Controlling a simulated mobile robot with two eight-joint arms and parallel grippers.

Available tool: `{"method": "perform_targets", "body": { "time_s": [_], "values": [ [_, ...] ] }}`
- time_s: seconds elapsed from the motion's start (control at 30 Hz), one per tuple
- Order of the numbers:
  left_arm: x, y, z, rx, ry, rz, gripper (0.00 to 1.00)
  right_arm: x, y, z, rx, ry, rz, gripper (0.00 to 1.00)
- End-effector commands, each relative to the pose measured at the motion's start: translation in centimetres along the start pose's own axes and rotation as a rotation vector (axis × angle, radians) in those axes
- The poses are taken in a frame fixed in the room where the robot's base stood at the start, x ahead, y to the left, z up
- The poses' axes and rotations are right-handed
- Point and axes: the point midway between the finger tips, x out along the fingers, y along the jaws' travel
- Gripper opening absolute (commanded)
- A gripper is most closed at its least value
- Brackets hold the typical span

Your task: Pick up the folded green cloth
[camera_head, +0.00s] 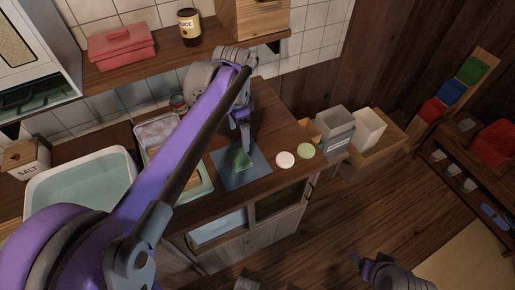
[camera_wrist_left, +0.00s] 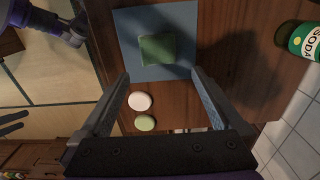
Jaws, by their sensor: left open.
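The folded green cloth (camera_head: 239,160) lies on a square blue-grey mat (camera_head: 228,180) on the wooden counter. In the left wrist view the cloth (camera_wrist_left: 157,49) is a small green square on the mat (camera_wrist_left: 125,22), just beyond the fingertips. My left gripper (camera_head: 243,147) points down over the cloth and hides part of it in the head view. Its two fingers (camera_wrist_left: 160,74) are spread wide with nothing between them. My right gripper (camera_head: 361,265) is low at the bottom right of the head view, far from the cloth; its jaw state is unclear.
A white disc (camera_head: 285,160) and a pale green disc (camera_head: 306,151) lie right of the mat. A tray (camera_head: 205,190) and a basin (camera_head: 80,182) stand left. A green soda can (camera_wrist_left: 304,41) shows in the wrist view. A shelf (camera_head: 180,52) hangs behind.

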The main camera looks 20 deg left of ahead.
Motion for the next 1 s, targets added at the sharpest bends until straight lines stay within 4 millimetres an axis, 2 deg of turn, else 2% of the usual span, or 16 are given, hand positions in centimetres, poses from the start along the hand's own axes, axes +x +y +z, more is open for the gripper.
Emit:
{"method": "perform_targets", "body": {
  "time_s": [0.3, 0.53, 0.73, 0.87, 1.0],
  "values": [
    [4.6, -0.1, 0.0, 0.004, -0.001, 0.002, 1.0, 0.5, 0.0, 0.4, 0.0, -0.002, 0.0, 0.76],
    [6.4, 0.0, 0.0, 0.003, -0.001, 0.001, 1.0, 0.6, 0.0, 0.4, 0.0, -0.003, 0.0, 0.76],
    [9.5, 0.0, 0.1, 0.003, 0.0, 0.001, 1.0, 0.9, 0.0, 0.6, 0.0, -0.004, 0.0, 0.76],
    [10.5, 0.0, 0.1, 0.003, 0.0, 0.001, 1.0, 0.9, 0.0, 0.7, 0.0, -0.004, 0.0, 0.76],
    [10.7, 0.0, 0.1, 0.003, 0.0, 0.001, 1.0, 0.9, 0.0, 0.7, 0.0, -0.004, 0.0, 0.76]
  ]
}}
